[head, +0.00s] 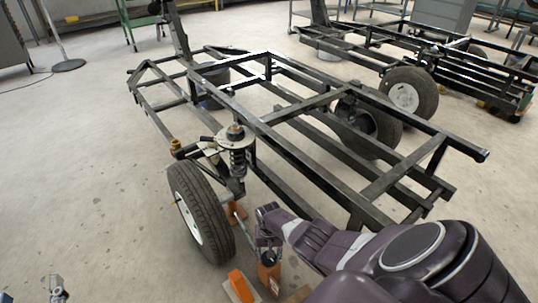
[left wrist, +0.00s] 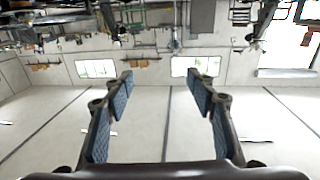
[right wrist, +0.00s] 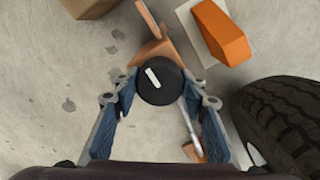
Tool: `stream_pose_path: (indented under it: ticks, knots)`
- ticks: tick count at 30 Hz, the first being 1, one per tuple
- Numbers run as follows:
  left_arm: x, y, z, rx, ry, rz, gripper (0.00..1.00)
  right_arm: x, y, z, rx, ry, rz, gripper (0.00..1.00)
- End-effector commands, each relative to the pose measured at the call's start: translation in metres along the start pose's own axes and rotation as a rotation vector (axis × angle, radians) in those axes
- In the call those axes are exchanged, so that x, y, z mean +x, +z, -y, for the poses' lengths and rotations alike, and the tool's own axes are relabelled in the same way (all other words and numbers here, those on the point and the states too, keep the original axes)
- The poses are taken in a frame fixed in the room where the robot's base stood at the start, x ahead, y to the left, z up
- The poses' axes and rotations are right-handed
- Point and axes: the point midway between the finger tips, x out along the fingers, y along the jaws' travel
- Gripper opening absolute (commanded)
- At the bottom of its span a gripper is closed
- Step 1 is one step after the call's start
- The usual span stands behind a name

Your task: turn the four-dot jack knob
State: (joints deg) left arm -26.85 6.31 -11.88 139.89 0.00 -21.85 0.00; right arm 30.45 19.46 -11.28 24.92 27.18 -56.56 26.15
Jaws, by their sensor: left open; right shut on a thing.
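A round black knob (right wrist: 159,87) with one white bar mark sits between the fingers of my right gripper (right wrist: 160,98), which is shut on it from both sides. No dots can be made out on it. The knob is above an orange jack (right wrist: 150,52); the jack also shows in the head view (head: 268,277), beside the front wheel. In the head view my right gripper (head: 268,243) is at the top of this jack. My left gripper (left wrist: 160,85) is open and empty, pointing into open room; it shows at the lower left edge of the head view (head: 58,289).
A tyre (right wrist: 290,120) is close to the right of my right gripper. An orange wedge block (right wrist: 221,32) on a pale base lies near the jack. The black chassis frame (head: 300,150) with its spring (head: 238,160) stands beyond.

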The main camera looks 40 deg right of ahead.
Motion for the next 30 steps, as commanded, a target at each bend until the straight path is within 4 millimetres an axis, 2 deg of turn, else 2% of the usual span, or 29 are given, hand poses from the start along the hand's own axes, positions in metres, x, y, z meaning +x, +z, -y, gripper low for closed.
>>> stream_pose_path:
  ticks: [15, 30]
  knots:
    - [-0.007, 0.037, 0.005, 0.003, -0.01, 0.17, 0.52, 0.0, 0.001, 0.0, 0.491, 0.0, 0.003, 0.15]
    - [-0.012, 0.051, 0.007, 0.003, -0.015, 0.237, 0.52, 0.0, 0.001, -0.001, 0.966, 0.0, 0.001, 0.15]
